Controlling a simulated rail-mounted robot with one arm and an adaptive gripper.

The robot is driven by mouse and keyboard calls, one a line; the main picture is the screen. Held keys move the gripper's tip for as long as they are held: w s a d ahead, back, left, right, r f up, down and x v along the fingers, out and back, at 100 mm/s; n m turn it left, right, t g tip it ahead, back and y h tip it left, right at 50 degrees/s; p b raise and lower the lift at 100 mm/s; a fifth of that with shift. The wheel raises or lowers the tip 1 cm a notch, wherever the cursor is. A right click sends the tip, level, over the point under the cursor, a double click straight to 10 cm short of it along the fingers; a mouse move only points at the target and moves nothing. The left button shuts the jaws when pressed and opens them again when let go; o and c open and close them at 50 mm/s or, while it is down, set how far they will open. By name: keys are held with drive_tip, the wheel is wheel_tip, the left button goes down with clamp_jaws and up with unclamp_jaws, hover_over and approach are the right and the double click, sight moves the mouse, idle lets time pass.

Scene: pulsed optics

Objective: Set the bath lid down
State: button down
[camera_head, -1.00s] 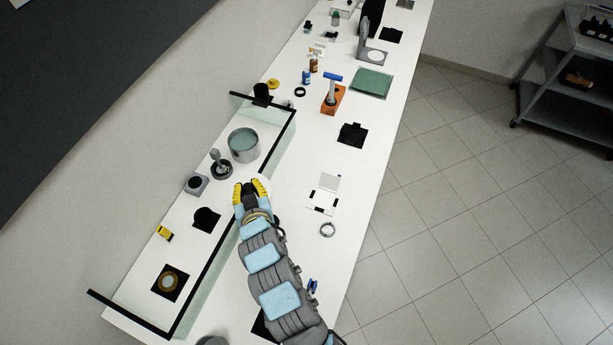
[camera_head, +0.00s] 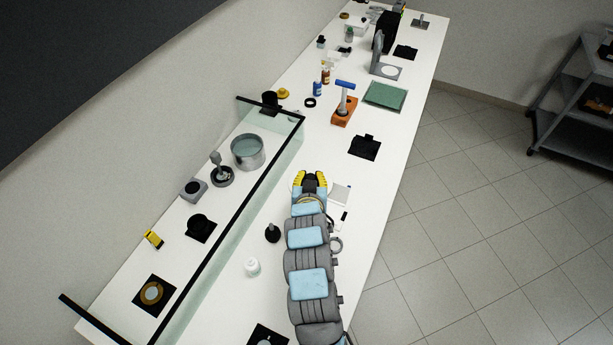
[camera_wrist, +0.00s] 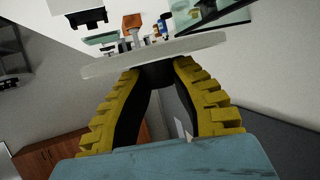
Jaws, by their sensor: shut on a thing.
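My gripper (camera_head: 310,181) has yellow ribbed fingers and is over the white bench, to the right of the black-edged clear screen. In the wrist view, the fingers (camera_wrist: 163,72) are shut on the bath lid (camera_wrist: 110,64), a pale grey, thin disc seen nearly edge-on across the fingertips. The bath (camera_head: 248,153), a round grey metal pot with a bluish inside, stands uncovered behind the screen, up and left of my gripper.
The clear screen (camera_head: 237,226) with a black top edge runs along the bench. A white flat item (camera_head: 341,194) lies right of my gripper. A black plate (camera_head: 365,147) and an orange stand (camera_head: 344,112) are farther up. A white bottle (camera_head: 252,267) and a black knobbed item (camera_head: 272,233) stand left of my arm.

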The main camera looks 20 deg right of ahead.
sight(305, 167)
drive_tip(key=x, duration=0.3)
drive_tip(key=a+x, duration=0.1)
drive_tip(key=x, duration=0.4)
drive_tip(key=shift+w+f, duration=0.15)
drive_tip(key=shift+w, duration=0.5)
drive_tip(key=shift+w+d+f, duration=0.15)
drive_tip(key=shift+w+f, duration=0.6)
drive_tip(key=shift+f, duration=0.2)
drive_tip(key=shift+w+d+f, duration=0.2)
drive_tip(key=shift+w+f, duration=0.5)
drive_tip(key=shift+f, duration=0.3)
drive_tip(key=shift+w+d+f, duration=0.15)
drive_tip(key=shift+w+f, duration=0.6)
drive_tip(key=shift+f, duration=0.2)
wheel_tip(305, 167, down, 3)
drive_tip(key=shift+f, duration=0.1)
drive_tip(key=shift+b, duration=0.3)
drive_tip(key=shift+f+b, duration=0.3)
drive_tip(key=shift+f, duration=0.25)
